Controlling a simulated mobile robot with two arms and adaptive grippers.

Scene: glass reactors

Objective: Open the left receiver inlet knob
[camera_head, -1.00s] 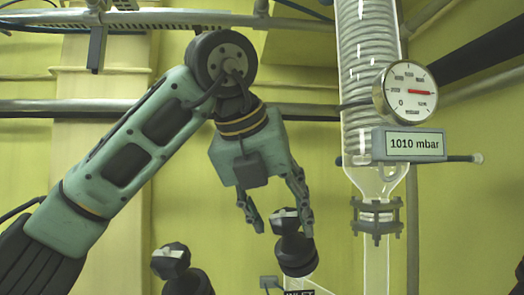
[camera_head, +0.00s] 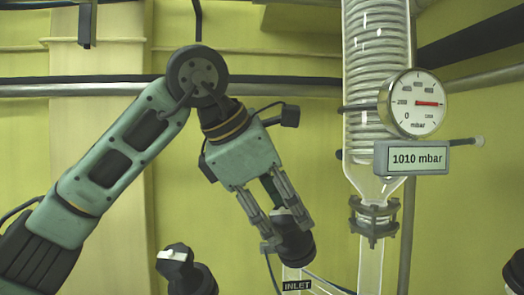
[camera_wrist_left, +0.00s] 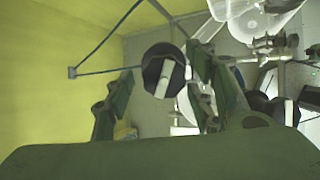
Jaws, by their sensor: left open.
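The black inlet knob (camera_head: 295,242) sits above a small INLET label (camera_head: 297,286) low in the head view. My left gripper (camera_head: 289,233) is open and comes down from upper left, its fingers on either side of the knob's top. In the left wrist view the same knob (camera_wrist_left: 157,62), dark with a white bar across its face, shows between my two green fingers (camera_wrist_left: 158,98), beyond their tips or level with them. I cannot tell whether either finger touches it. The knob's top is partly hidden by the fingers in the head view. My right gripper does not show.
A second black knob (camera_head: 184,270) with a white mark stands at lower left. A glass coil condenser (camera_head: 376,100) with a round gauge (camera_head: 415,103) and a 1010 mbar display (camera_head: 412,158) stands to the right. Pipes run along the yellow wall (camera_head: 290,140).

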